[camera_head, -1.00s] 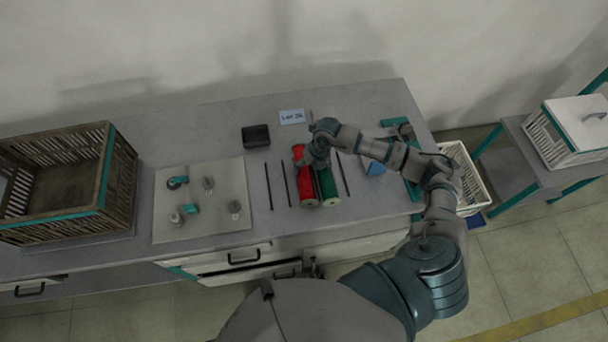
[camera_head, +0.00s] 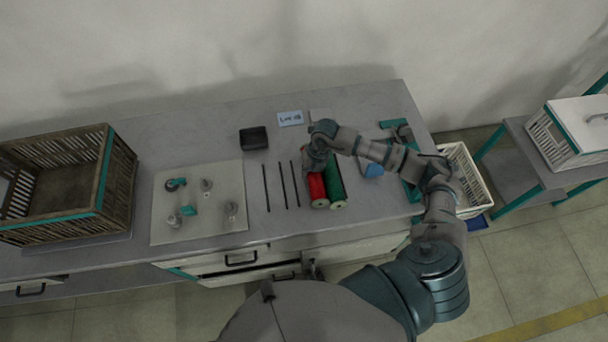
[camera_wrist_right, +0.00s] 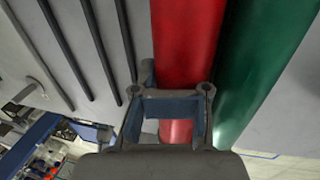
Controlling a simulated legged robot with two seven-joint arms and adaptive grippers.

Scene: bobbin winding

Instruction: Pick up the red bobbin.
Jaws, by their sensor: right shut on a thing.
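The red bobbin (camera_head: 317,186) lies lengthwise on the grey table, right beside the green bobbin (camera_head: 337,186). My right gripper (camera_head: 316,162) is over its far part and hides that end. In the right wrist view the red bobbin (camera_wrist_right: 187,40) runs between the two fingers of my right gripper (camera_wrist_right: 171,93), which is shut on it. The green bobbin (camera_wrist_right: 262,60) is close along its right side there. I cannot tell whether the red bobbin is clear of the tabletop. My left gripper is not in view.
Three thin dark rods (camera_head: 282,186) lie left of the bobbins. Further left are a pale mat (camera_head: 200,229) with small parts and a slatted crate (camera_head: 118,185). A black box (camera_head: 254,138) and a label card (camera_head: 290,118) are behind. A blue piece (camera_head: 373,169) lies right.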

